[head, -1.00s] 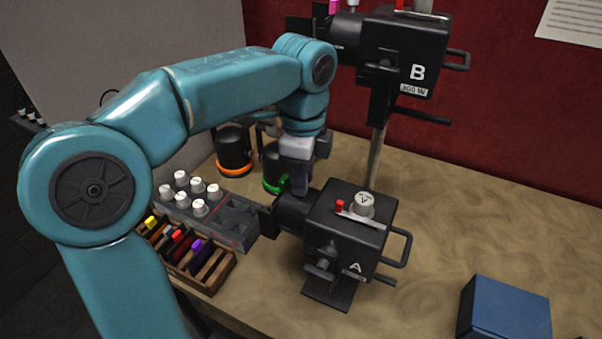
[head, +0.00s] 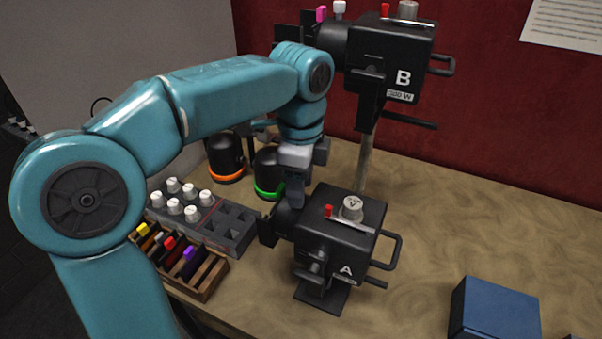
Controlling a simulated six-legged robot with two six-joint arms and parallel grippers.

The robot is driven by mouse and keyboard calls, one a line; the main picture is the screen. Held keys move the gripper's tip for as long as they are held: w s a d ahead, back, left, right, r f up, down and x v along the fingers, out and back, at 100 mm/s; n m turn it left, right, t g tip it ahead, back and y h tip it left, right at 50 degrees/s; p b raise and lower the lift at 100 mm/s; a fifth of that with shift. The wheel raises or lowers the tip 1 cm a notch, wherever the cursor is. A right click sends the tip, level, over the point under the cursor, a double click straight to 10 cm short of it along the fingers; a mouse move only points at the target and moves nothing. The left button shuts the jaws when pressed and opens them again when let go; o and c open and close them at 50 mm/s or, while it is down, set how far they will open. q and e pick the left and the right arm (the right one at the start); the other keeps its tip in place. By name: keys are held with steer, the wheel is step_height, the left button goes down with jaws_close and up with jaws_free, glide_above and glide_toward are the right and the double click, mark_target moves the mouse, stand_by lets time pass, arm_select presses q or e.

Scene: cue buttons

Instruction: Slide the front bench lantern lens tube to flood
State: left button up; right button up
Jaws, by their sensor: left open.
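The front bench lantern A (head: 338,243) is a black box on a flat foot, with a side handle, a red peg and a pale knob on top. Its lens tube (head: 286,219) points left, with a flat dark plate at its front end. My left gripper (head: 295,190) points down at the lens tube from above. It is open, and its fingertips are at the tube's top. I cannot tell whether they touch it. My right gripper is not in view.
Lantern B (head: 396,62) stands on a pole (head: 365,165) behind. A grey tray (head: 232,228) with white knobs and a wooden rack (head: 206,277) sit left. Two dark cylinders, one orange-ringed (head: 225,158), one green-ringed (head: 269,174), stand behind. A blue box (head: 494,310) is at front right.

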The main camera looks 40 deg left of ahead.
arm_select(q)
steer(key=shift+a+r, duration=0.1)
steer(key=shift+r, duration=0.2)
step_height(320, 180, up, 16)
steer(key=p, duration=0.3)
steer(key=shift+d, duration=0.2)
steer(key=shift+w+f, duration=0.1)
steer(key=shift+f, duration=0.1)
